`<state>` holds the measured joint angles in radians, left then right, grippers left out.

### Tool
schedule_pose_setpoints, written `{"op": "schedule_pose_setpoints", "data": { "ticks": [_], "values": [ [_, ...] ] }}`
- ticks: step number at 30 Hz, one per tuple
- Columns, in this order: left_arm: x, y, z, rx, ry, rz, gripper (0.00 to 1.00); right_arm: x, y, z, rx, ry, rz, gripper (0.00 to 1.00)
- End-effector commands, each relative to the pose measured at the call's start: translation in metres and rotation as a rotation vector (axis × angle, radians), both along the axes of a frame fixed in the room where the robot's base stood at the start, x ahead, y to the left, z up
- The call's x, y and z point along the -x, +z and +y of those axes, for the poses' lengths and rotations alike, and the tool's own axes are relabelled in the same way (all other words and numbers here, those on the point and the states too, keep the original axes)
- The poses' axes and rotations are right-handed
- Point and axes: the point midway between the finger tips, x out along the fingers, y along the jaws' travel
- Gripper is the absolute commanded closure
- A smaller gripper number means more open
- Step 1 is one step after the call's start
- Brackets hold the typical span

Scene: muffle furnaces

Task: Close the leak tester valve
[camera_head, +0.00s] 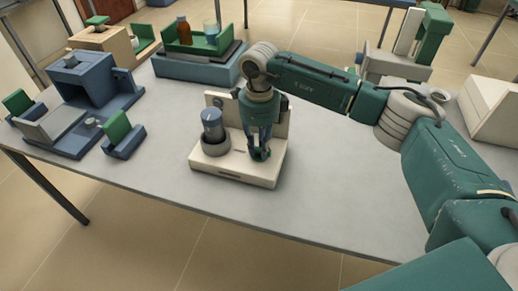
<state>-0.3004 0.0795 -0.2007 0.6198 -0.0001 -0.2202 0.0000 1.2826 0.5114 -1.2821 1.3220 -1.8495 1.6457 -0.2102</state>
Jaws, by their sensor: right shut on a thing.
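The leak tester (236,180) is a beige unit with a flat base and an upright back panel, standing near the front edge of the grey table. A round grey collar on its left side carries a blue-grey cylinder (211,125) with a light mark on top. My right gripper (259,154) points down over the right part of the base, beside the cylinder. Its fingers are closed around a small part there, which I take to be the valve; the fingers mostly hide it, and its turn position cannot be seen. My left gripper is out of view.
A blue furnace-like unit (96,78) and small green-and-blue stands (122,134) are at the left. A tray (198,66) with a brown bottle (184,30) and a beaker (210,28) stands behind. Table (330,190) right of the tester is clear.

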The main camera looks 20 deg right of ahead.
Motion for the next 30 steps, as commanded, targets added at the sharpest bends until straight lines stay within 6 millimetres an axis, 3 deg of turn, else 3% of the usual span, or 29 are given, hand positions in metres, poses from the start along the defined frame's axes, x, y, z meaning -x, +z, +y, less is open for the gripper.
{"op": "schedule_pose_setpoints", "data": {
  "ticks": [15,16,18,30],
  "values": [
    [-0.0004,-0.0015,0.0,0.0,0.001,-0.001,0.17,-0.0005,0.0013,-0.0005,0.0,0.02,-0.002,1.0],
    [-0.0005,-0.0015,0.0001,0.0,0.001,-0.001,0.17,-0.0005,0.0013,-0.0005,0.0,0.02,-0.002,0.77],
    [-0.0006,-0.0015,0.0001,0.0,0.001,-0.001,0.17,-0.0005,0.0013,-0.0005,0.0,0.019,-0.002,0.63],
    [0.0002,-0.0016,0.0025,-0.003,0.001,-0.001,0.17,-0.0008,0.007,-0.0001,-0.001,0.018,-0.003,0.61]
  ]
}}
